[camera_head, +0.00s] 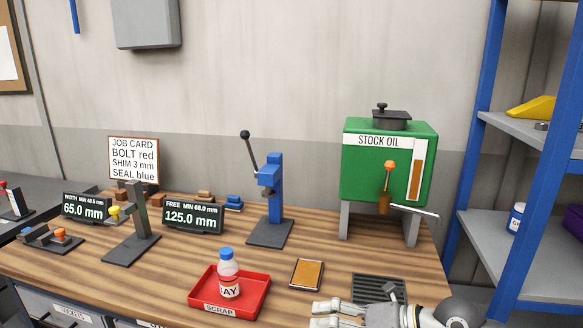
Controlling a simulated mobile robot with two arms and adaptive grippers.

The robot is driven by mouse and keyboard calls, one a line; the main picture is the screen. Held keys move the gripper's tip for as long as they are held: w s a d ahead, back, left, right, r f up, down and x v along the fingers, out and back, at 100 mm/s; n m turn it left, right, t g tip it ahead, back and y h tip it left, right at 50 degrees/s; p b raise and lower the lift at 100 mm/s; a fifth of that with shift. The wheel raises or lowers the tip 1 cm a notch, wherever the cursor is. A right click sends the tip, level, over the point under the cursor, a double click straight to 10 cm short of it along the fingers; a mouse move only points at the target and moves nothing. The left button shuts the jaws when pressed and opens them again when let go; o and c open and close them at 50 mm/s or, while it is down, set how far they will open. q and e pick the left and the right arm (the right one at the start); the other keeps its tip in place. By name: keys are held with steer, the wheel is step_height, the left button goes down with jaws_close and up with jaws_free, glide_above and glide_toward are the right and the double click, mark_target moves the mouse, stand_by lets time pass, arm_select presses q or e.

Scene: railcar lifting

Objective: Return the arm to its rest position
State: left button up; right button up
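My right gripper (318,315) shows at the bottom of the head view, its arm coming in from the right. Its two fingers point left and stand apart, with nothing seen between them. It is in front of the wooden workbench's (170,283) near edge area, right of the red scrap tray (205,297) and below the small brown-topped pad (307,274). My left gripper is not in view.
A bottle (229,279) stands upright in the scrap tray. A dark grate (375,288) lies beyond my gripper. The green stock oil tank (365,170), blue press (274,190) and gauge stand (140,225) stand farther back. Blue shelving (515,225) is at right.

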steer(key=s+a+r+m+t+y, duration=0.2)
steer(key=a+r+m+t+y, duration=0.1)
steer(key=a+r+y, duration=0.3)
steer(key=w+d+r+m+t+h, duration=0.2)
steer(key=d+r+m+t+h, duration=0.3)
steer(key=m+t, duration=0.6)
steer(key=s+d+f+m+g+h, duration=0.2)
steer(key=d+f+m+g+h, duration=0.1)
steer(key=d+f+m+h, duration=1.25)
steer(key=s+a+f+m+g+y, duration=0.1)
steer(key=s+f+m+g+y, duration=0.1)
steer(key=s+f+g, duration=0.75)
steer(key=s+a+f+m+g+y, duration=0.1)
steer(key=s+f+m+g+y, duration=0.15)
steer(key=s+f, duration=0.75)
steer(key=s+f+g+h, duration=0.1)
steer(key=s+f, duration=0.1)
steer(key=f, duration=0.8)
steer(key=s+f+g, duration=0.1)
steer(key=s+f, duration=0.2)
steer(key=f, duration=0.8)
steer(key=s+d+f+g, duration=0.1)
steer(key=s+d+f, duration=0.1)
steer(key=s+f, duration=1.4)
steer(key=shift+d+f, duration=0.35)
steer(key=shift+f, duration=0.1)
